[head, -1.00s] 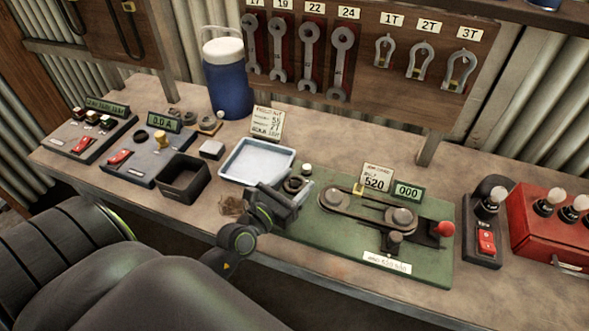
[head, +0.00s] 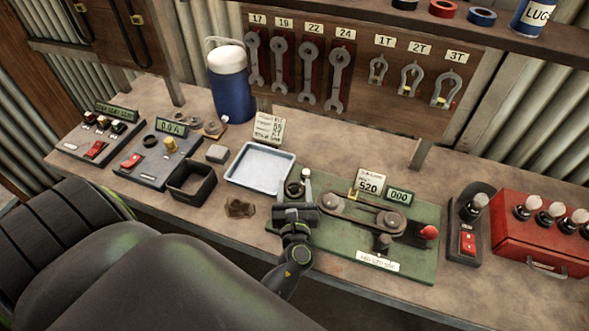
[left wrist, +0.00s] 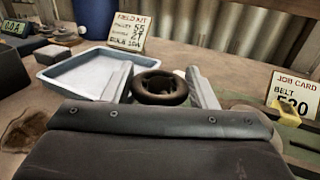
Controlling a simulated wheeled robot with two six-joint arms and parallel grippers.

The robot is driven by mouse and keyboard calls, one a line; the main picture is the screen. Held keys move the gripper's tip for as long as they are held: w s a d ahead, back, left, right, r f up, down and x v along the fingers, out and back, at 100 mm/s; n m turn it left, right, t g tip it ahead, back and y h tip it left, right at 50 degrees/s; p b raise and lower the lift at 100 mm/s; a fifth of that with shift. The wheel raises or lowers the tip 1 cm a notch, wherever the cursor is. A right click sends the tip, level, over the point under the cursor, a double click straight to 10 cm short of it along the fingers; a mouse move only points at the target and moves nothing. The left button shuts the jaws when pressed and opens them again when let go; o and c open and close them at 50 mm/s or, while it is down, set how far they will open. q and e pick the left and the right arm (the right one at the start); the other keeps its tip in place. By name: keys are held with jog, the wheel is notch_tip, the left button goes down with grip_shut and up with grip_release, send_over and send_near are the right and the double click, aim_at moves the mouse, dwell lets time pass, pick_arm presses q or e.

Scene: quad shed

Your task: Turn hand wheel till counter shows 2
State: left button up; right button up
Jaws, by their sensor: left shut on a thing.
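The hand wheel (head: 293,188) is a small dark ring at the left end of the green belt board (head: 425,262). In the left wrist view the wheel (left wrist: 160,88) sits between the two pale fingers of my left gripper (left wrist: 160,78). In the head view my left gripper (head: 298,203) is at the near side of the wheel, shut on it and partly hiding it. The counter (head: 401,196) at the back of the board reads 000. The job card (head: 369,184) beside it reads belt 520. My right gripper is not in view.
A blue-white tray (head: 262,183) lies just left of the wheel. The board carries a belt over two pulleys and a red-knobbed lever (head: 429,232). A black open box (head: 192,194) stands left of the tray. A red case (head: 545,243) stands at the right.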

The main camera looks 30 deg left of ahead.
pick_arm(q)
jog(key=shift+r+n+g+y, duration=0.15)
jog(key=shift+n+g+y, duration=0.35)
jog(key=shift+y, duration=0.1)
jog(key=o, duration=1)
jog(key=shift+c, duration=0.2)
